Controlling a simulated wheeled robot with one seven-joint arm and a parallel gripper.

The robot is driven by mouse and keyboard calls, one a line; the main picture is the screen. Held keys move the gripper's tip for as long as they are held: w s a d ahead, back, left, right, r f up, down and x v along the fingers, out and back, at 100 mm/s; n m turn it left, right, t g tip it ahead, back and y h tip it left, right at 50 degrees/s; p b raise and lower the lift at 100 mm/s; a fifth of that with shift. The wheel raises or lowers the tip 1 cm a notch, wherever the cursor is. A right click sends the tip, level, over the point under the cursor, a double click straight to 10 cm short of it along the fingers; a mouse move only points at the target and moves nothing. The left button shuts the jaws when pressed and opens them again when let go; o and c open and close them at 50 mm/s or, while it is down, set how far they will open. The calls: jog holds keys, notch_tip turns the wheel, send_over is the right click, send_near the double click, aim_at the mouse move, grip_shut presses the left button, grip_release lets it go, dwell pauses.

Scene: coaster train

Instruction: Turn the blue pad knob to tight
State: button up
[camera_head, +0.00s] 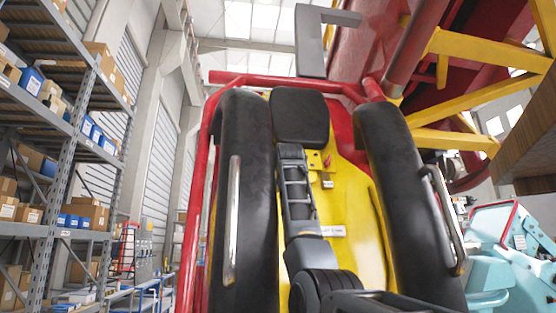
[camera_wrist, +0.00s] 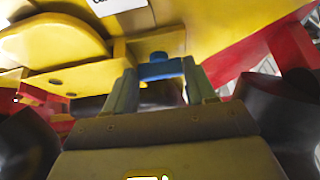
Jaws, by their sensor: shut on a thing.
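The blue pad knob (camera_wrist: 158,69) shows in the wrist view, below a yellow panel, with a small round blue top above a wider blue body. My gripper (camera_wrist: 161,76) has one grey-green finger on each side of the knob and is shut on it. The fingers hide the knob's sides, and no mark of its turn position is readable. In the head view my dark grey arm reaches up in front of the yellow seat (camera_head: 358,205). The knob and my fingertips cannot be made out there.
Black padded restraints (camera_head: 245,190) (camera_head: 410,200) with metal handles flank my arm closely. A red tube frame (camera_head: 196,190) and yellow beams (camera_head: 480,97) surround the seat. Storage shelves (camera_head: 62,170) stand at left. A pale turquoise machine (camera_head: 497,270) is at lower right.

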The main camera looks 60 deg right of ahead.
jog(key=o, duration=0.8)
jog(key=shift+c, duration=0.2)
jog(key=shift+f, duration=0.1)
jog(key=b+v, duration=0.3)
jog(key=v, duration=0.4)
jog(key=shift+s+a, duration=0.2)
jog(key=shift+a, duration=0.1)
